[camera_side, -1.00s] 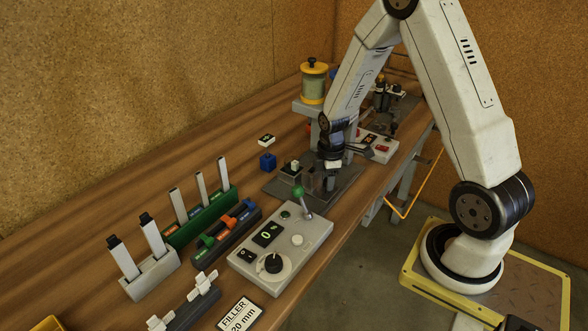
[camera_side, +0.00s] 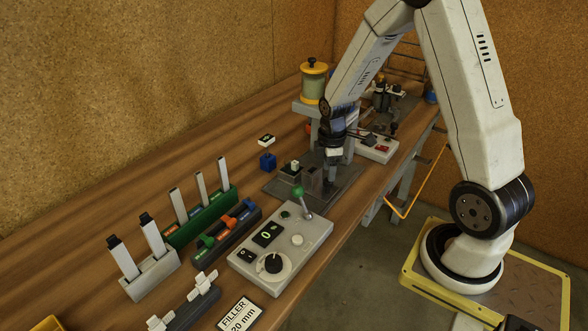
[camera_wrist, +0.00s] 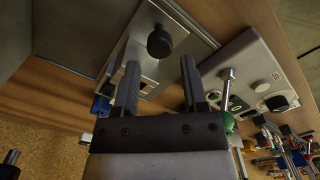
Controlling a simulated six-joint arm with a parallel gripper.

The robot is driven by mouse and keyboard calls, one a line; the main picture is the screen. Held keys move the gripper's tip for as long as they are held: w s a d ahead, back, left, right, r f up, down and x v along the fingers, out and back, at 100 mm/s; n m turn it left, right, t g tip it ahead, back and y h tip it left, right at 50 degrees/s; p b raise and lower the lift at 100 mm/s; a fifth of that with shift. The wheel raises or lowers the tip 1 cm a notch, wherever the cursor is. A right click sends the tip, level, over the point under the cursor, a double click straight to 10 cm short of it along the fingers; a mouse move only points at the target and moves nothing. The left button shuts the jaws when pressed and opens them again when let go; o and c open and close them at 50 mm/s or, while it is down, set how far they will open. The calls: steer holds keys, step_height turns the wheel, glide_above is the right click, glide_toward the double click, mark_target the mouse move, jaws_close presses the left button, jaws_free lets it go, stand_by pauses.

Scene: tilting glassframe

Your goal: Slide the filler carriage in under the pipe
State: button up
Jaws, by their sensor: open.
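My gripper (camera_side: 332,178) is low over the dark base plate (camera_side: 350,181) in the side view, beside a small grey block (camera_side: 312,179). In the wrist view my gripper (camera_wrist: 158,72) is open, with its two fingers apart and nothing between them. A round black knob (camera_wrist: 160,42) on a pale metal plate (camera_wrist: 142,60) shows beyond the fingers; this may be the filler carriage, but I cannot tell for sure. The yellow-lidded tank (camera_side: 313,82) stands on a grey stand behind my gripper. The pipe is not clearly visible.
A grey control box (camera_side: 282,250) with a green-tipped lever (camera_side: 300,196) stands close in front of the base plate. A blue block (camera_side: 267,162) is behind its left side. A box with red buttons (camera_side: 377,148) is at right.

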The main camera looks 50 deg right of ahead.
steer(key=shift+r, duration=2.05)
steer(key=shift+r, duration=0.15)
steer(key=shift+r, duration=0.35)
step_height(320, 180, up, 17)
steer(key=s+d+t+y, duration=0.3)
steer(key=s+d, duration=0.7)
steer(key=f, duration=2.3)
steer(key=shift+w+a, duration=0.2)
steer(key=shift+w+a+r, duration=0.1)
